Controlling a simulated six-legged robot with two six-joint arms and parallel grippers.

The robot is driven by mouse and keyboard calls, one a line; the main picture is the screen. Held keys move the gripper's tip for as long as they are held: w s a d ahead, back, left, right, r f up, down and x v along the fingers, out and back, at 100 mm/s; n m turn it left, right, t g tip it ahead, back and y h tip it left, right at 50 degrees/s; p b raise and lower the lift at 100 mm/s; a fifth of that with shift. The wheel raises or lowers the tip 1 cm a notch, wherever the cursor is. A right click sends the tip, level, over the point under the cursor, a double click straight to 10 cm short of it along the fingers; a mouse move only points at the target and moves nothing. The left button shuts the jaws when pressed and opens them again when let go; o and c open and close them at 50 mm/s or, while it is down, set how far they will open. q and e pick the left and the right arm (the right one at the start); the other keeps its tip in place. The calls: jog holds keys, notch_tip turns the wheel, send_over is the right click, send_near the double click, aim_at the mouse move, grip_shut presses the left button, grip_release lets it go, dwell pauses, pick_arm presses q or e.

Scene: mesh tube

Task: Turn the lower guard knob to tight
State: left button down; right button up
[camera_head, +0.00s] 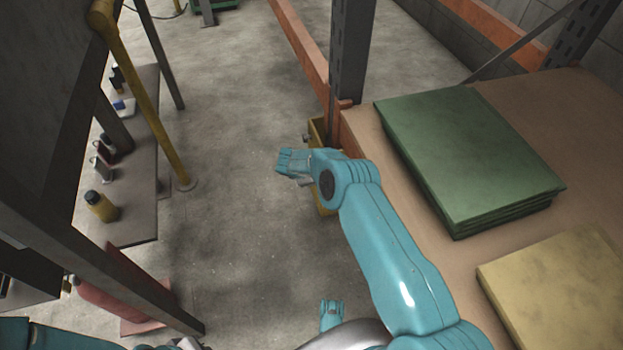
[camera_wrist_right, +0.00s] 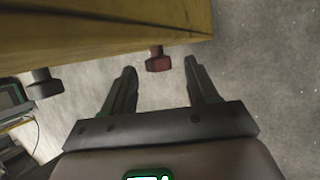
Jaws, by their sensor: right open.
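The yellow guard (camera_head: 325,203) stands at the corner of the rack in the head view, partly behind my right arm. It fills the top of the right wrist view (camera_wrist_right: 110,25). A red knob (camera_wrist_right: 158,60) sticks out from the guard's edge, and a dark knob (camera_wrist_right: 43,84) sticks out further left. I cannot tell for sure which one is the lower knob. My right gripper (camera_head: 290,163) is beside the guard. Its open fingers (camera_wrist_right: 161,66) point at the red knob, which shows between the fingertips with no clear contact.
A rack shelf with green sheets (camera_head: 470,150) and a tan board (camera_head: 560,290) lies to the right. An orange beam and grey post (camera_head: 350,50) rise behind the guard. A bench with a yellow bottle (camera_head: 101,206) stands left. Open concrete floor lies between.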

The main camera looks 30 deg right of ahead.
jog(key=shift+b+x, duration=0.35)
jog(key=shift+x, duration=0.7)
pick_arm(q)
jog(key=shift+w+a+f, duration=0.15)
jog(key=shift+w+f, duration=0.35)
jog(key=shift+f, duration=0.15)
pick_arm(e)
jog(key=shift+r, duration=0.1)
